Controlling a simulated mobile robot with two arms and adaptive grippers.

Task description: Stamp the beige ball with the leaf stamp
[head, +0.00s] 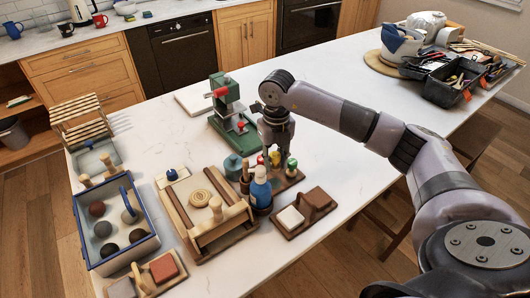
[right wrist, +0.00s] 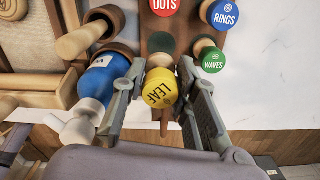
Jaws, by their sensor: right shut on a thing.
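The leaf stamp, with its yellow top (right wrist: 160,88) marked LEAF, is between the fingers of my right gripper (right wrist: 163,100), which is shut on it. In the head view, the right gripper (head: 274,150) points down at the wooden stamp rack (head: 291,183). I cannot tell whether the stamp is lifted from the rack. Several balls lie in the blue-rimmed tray (head: 85,245) at the left; the lightest, beige one (head: 103,229) is near its left side. My left gripper is not in view.
The DOTS (right wrist: 164,5), RINGS (right wrist: 224,13) and WAVES (right wrist: 213,60) stamps stand close by. A blue bottle (right wrist: 97,80) is close to the left finger. A wooden board (head: 222,232) with a round clay piece lies between rack and tray. A green press (head: 228,100) stands behind.

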